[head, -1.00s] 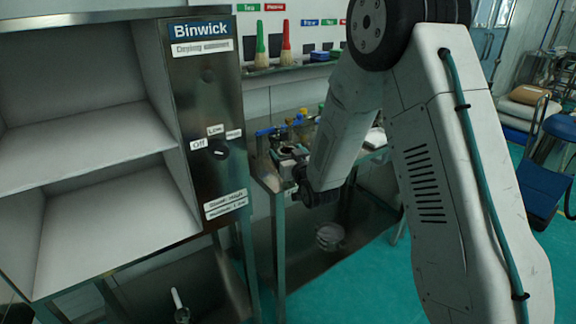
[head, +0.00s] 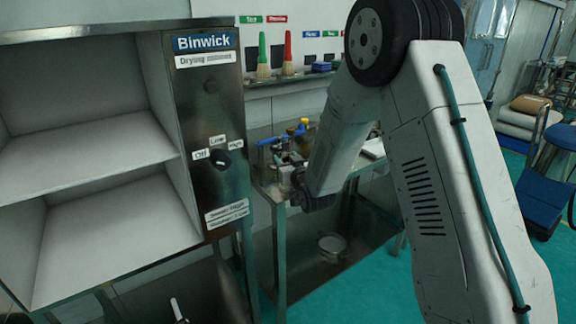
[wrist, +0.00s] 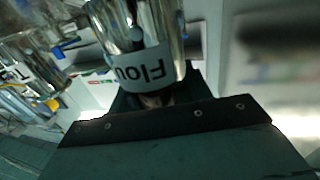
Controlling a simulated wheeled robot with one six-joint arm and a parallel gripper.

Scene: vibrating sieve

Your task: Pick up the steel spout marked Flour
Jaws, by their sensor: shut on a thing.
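The steel spout marked Flour (wrist: 140,28) is a shiny metal tube at the top of the wrist view. Its white label shows "Flou" upside down, and the rest of the word is turned out of sight. My gripper (wrist: 155,98) is shut on the spout at the label end. The dark gripper body fills the bottom of the wrist view. In the head view my forearm and wrist reach down beside the bench, and I cannot make out the jaws or the spout there.
The Binwick drying cabinet (head: 212,110) with open shelves stands at left. A steel bench (head: 262,168) with small items, including a blue-handled one (head: 268,138), is behind my wrist. A round pan (head: 331,243) lies on its lower shelf. Green (head: 263,58) and red (head: 287,55) brushes stand behind.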

